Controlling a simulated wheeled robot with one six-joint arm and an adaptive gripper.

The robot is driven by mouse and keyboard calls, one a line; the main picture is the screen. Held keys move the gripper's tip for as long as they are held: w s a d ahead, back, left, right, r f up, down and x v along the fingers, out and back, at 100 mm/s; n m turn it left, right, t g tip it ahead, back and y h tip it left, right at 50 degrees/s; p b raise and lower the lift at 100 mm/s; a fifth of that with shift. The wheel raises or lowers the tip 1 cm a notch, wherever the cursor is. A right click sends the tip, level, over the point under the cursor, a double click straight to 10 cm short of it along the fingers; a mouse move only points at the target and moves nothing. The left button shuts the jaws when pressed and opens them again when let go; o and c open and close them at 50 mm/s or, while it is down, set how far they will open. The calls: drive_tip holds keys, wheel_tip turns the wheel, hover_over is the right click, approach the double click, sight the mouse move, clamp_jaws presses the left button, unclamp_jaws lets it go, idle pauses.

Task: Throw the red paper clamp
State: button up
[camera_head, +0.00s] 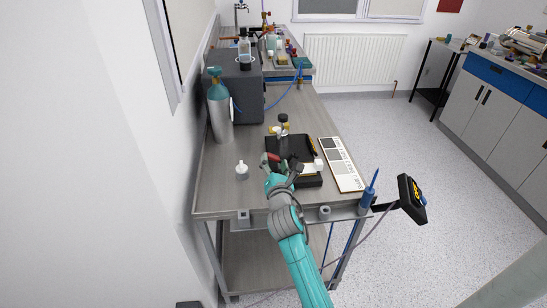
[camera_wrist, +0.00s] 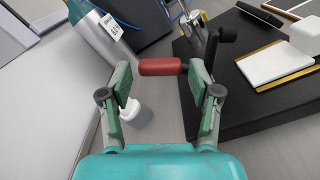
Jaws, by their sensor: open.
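The red paper clamp shows as a red cylindrical handle (camera_wrist: 160,66) in the wrist view. It lies crosswise in the gap between the fingertips of my gripper (camera_wrist: 158,78). Its right end is close to the right fingertip; I cannot tell whether either finger touches it. A black rod with a knob (camera_wrist: 222,36) stands just right of it.
A white bottle (camera_wrist: 135,113) stands close by my left finger. A grey-teal gas cylinder (camera_head: 220,112) and a dark box (camera_head: 238,82) stand behind. A white block (camera_wrist: 274,61) sits on the black plate. A printed board (camera_head: 341,165) lies to the right.

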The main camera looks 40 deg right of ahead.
sight(274, 158)
drive_tip(key=shift+x, duration=1.6)
drive_tip(key=shift+s, duration=0.1)
clamp_jaws()
